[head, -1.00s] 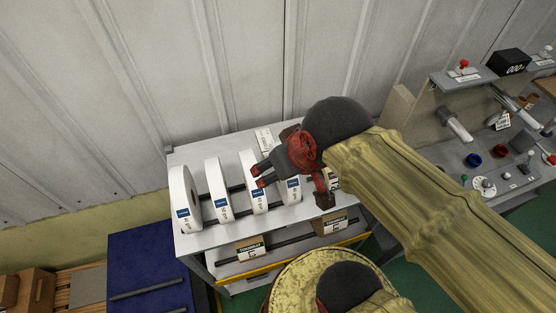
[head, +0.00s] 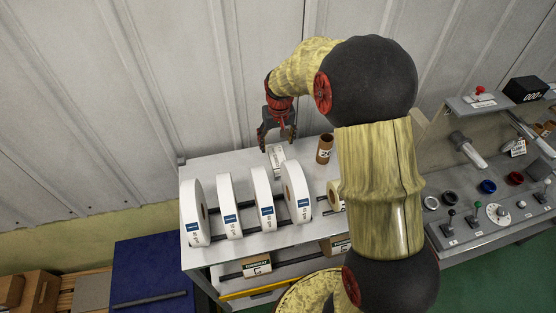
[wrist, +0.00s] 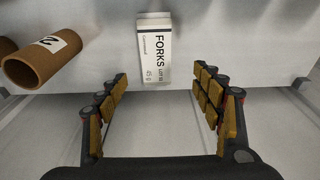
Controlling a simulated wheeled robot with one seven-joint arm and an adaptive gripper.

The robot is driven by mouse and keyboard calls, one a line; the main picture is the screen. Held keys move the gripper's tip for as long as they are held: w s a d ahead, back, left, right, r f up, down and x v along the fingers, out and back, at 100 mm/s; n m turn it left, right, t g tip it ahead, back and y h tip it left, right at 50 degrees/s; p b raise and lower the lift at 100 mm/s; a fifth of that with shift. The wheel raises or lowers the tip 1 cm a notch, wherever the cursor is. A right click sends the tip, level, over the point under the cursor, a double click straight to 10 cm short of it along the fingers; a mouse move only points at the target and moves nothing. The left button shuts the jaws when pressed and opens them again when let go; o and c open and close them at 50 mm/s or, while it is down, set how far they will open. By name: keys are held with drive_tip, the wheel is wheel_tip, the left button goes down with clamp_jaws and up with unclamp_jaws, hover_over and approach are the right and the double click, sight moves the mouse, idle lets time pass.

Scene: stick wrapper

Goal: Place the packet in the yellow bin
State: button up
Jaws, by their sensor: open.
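The packet (head: 277,160) is a small white box lying at the back of the grey table (head: 222,160). In the wrist view the packet (wrist: 155,50) reads "FORKS" and lies just beyond the fingertips, in line with the gap between them. My gripper (head: 277,144) is open and empty, pointing down over the back edge of the table by the packet. In the wrist view both fingers of my gripper (wrist: 161,78) are spread wide, with no visible contact on the packet. I cannot make out a yellow bin in either view.
A brown cardboard tube (head: 324,149) stands right of the packet; it also shows in the wrist view (wrist: 42,62). Several white rolls (head: 262,198) stand in front. A corrugated wall (head: 120,90) rises behind. A control bench (head: 490,215) is at right, a blue surface (head: 150,270) lower left.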

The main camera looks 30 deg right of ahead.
sight(278, 158)
drive_tip(key=shift+w+d+f, duration=0.2)
drive_tip(key=shift+f, duration=0.35)
drive_tip(key=shift+w+d+f, duration=0.15)
drive_tip(key=shift+w+f, duration=0.05)
drive_tip(key=shift+f, duration=0.35)
wheel_tip(278, 158, down, 2)
drive_tip(key=shift+w+f, duration=0.1)
drive_tip(key=shift+f, duration=0.1)
wheel_tip(278, 158, down, 4)
drive_tip(key=shift+d+f, duration=0.1)
drive_tip(key=shift+f, duration=0.5)
drive_tip(key=shift+c, duration=0.4)
drive_tip(key=c, duration=1.3)
